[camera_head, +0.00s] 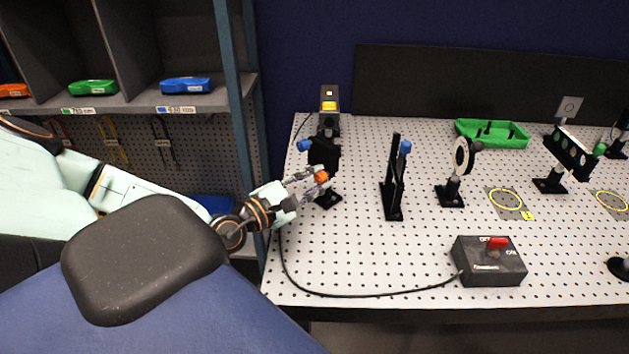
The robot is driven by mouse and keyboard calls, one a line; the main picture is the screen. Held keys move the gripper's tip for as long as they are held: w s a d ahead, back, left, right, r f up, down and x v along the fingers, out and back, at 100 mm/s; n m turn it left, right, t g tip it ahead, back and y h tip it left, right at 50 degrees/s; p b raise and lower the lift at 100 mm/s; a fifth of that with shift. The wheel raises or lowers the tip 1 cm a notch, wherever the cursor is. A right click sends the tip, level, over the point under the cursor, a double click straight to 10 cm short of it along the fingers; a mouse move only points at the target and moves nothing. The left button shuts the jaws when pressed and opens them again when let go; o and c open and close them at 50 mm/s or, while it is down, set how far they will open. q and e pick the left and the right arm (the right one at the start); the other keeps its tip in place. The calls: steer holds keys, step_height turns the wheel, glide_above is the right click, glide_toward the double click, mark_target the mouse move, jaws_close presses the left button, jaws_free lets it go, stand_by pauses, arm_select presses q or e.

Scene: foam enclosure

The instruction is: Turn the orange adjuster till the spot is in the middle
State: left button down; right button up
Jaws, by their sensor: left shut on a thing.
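The orange adjuster (321,176) sits on a black mirror mount (325,153) at the left of the perforated table. The mount also carries a blue knob (304,145) at its upper left. My left gripper (319,183) reaches in from the left and is shut on the orange adjuster. A small screen-like plate (569,107) stands at the back right; no spot can be made out on it at this size. My right gripper is not in view.
A laser-like box (329,98) stands behind the mount. A second mount (394,180), a round lens holder (461,157), a green tray (492,133) and a switch box (489,262) with a red switch stand on the perforated table (350,255). A shelf post (238,120) rises at left.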

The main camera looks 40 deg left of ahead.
arm_select(q)
steer(key=shift+m, duration=0.4)
steer(key=c, duration=1.1)
jaws_free()
